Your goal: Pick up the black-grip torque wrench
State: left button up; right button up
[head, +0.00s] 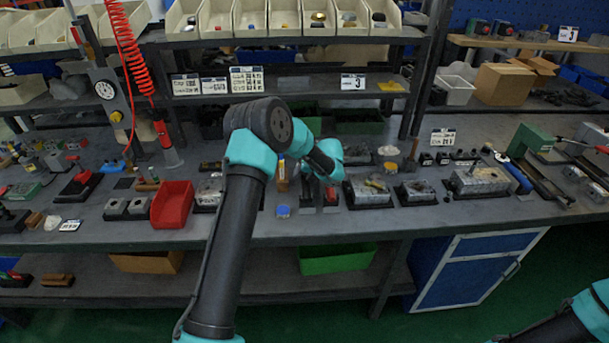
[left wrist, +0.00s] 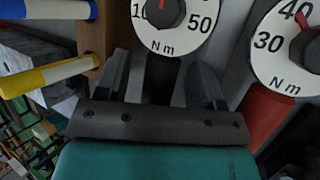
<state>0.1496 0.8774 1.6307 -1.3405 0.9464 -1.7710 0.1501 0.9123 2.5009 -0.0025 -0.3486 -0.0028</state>
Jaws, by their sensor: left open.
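In the left wrist view, a torque wrench with a white dial (left wrist: 178,38) marked in N m lies straight ahead of my left gripper (left wrist: 163,82). Its dark grip (left wrist: 160,88) shows between my two open fingers, with no clear contact visible. A second torque wrench, with a white dial (left wrist: 283,42) and a red grip (left wrist: 264,112), is just to the right. In the head view my left gripper (head: 319,188) is low over the bench, and the wrenches are mostly hidden by it and small. My right gripper is out of the picture.
A wooden holder (left wrist: 108,72) with a blue-and-white rod (left wrist: 45,9) and a yellow-and-white rod (left wrist: 45,76) stands close left of the fingers. On the bench (head: 420,222) are a red bin (head: 172,205) to the left and metal valve blocks (head: 368,191) to the right.

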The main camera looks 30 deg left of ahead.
pick_arm(q)
jog(key=shift+a+f, duration=0.1)
jog(key=shift+f, duration=0.05)
dwell(0.3)
grip_shut()
dwell(0.4)
